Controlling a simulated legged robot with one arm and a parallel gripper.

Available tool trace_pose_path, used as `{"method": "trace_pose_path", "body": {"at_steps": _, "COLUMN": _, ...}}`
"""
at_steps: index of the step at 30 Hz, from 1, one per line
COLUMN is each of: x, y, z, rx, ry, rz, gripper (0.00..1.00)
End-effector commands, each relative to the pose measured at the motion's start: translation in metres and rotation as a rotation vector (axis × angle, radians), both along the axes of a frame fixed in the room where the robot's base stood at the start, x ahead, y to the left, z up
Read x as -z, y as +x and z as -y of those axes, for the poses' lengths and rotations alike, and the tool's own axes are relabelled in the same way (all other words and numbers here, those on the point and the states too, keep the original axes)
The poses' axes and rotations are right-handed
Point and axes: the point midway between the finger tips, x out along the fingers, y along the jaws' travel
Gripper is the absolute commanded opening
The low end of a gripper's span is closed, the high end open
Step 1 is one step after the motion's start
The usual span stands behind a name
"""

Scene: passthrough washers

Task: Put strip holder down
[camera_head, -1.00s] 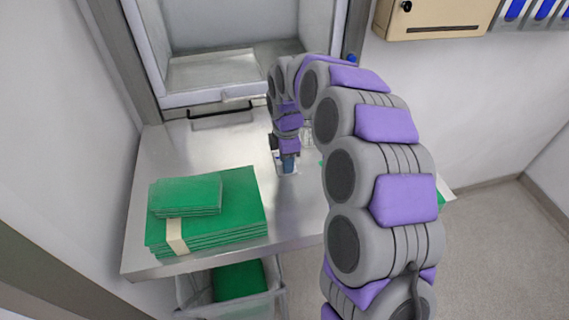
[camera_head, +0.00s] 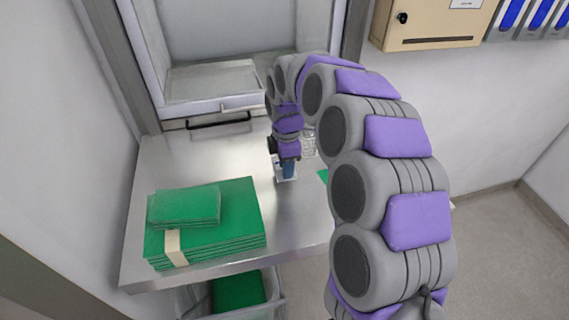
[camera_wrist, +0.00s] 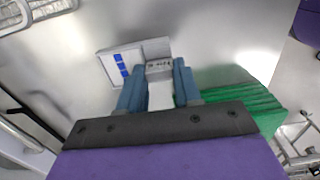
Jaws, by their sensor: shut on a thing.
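The strip holder (camera_wrist: 125,62) is a small pale block with a row of blue squares on one face. In the wrist view it lies between and just beyond the blue fingertips of my gripper (camera_wrist: 158,84), which are shut on its narrow grey part. In the head view my gripper (camera_head: 288,169) points down over the steel table (camera_head: 210,155), with the pale holder (camera_head: 284,179) at its fingertips, low over or on the surface. I cannot tell whether the holder touches the table.
A stack of green packs (camera_head: 243,205) lies to the left on the table and also shows in the wrist view (camera_wrist: 245,105). The pass-through chamber (camera_head: 215,80) is behind. A bin (camera_head: 270,300) is below the table.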

Motion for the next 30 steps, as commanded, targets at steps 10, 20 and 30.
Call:
{"method": "trace_pose_path", "body": {"at_steps": 10, "x": -0.006, "y": -0.045, "z": 0.013, "rx": -0.001, "ry": 0.0, "rz": 0.0, "gripper": 0.0}}
{"method": "trace_pose_path", "body": {"at_steps": 20, "x": -0.012, "y": -0.106, "z": 0.03, "rx": 0.0, "ry": 0.001, "rz": 0.002, "gripper": 0.0}}
{"method": "trace_pose_path", "body": {"at_steps": 30, "x": -0.014, "y": -0.137, "z": 0.039, "rx": 0.001, "ry": 0.0, "rz": 0.002, "gripper": 0.0}}
